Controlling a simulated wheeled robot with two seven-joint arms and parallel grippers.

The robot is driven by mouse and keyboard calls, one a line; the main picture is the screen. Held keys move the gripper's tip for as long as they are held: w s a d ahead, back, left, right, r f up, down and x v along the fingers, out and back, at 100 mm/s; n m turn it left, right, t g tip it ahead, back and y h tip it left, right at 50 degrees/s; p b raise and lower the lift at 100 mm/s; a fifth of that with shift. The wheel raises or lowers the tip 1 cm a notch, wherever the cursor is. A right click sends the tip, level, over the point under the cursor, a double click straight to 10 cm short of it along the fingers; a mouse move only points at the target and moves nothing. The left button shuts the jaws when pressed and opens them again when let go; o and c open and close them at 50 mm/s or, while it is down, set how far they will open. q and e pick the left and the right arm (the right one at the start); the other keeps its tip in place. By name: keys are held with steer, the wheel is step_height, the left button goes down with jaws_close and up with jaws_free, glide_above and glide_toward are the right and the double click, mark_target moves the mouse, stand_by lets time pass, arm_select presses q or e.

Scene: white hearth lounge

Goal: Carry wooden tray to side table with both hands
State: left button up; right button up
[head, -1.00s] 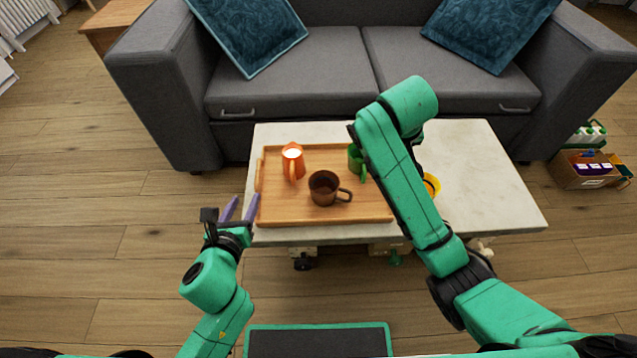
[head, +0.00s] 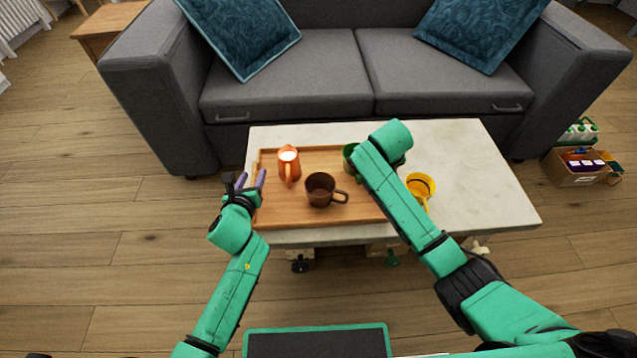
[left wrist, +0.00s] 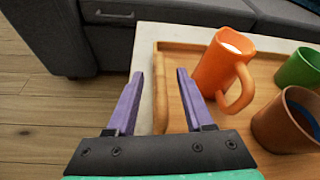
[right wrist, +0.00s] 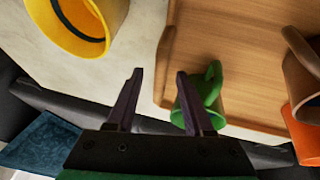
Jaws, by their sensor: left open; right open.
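The wooden tray (head: 330,213) lies on a pale stone-topped table and bears an orange jug (head: 288,165), a brown mug (head: 320,190) and a green mug (head: 350,155). My left gripper (head: 251,179) is open at the tray's left edge; in the left wrist view the raised handle (left wrist: 160,110) lies between its fingers. My right gripper (right wrist: 160,74) is open over the tray's right edge, one finger overlapping the green mug (right wrist: 212,88); my arm hides it in the head view. A wooden side table (head: 105,20) stands beyond the sofa's left arm.
A yellow mug (head: 420,187) stands on the stone table (head: 480,190), right of the tray. A grey sofa (head: 290,75) with teal cushions is close behind. A cardboard box (head: 575,170) sits on the floor at right. The wooden floor (head: 80,200) at left is clear.

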arm_select(q)
steer(key=shift+w+d+f, duration=0.1)
steer(key=shift+w+f, duration=0.15)
steer(key=shift+w, duration=0.4)
arm_select(e)
steer(key=shift+w+d+f, duration=0.15)
steer(key=shift+w+f, duration=0.1)
steer(key=shift+f, duration=0.4)
arm_select(q)
jaws_close()
arm_select(e)
jaws_close()
steer(key=shift+d, duration=0.1)
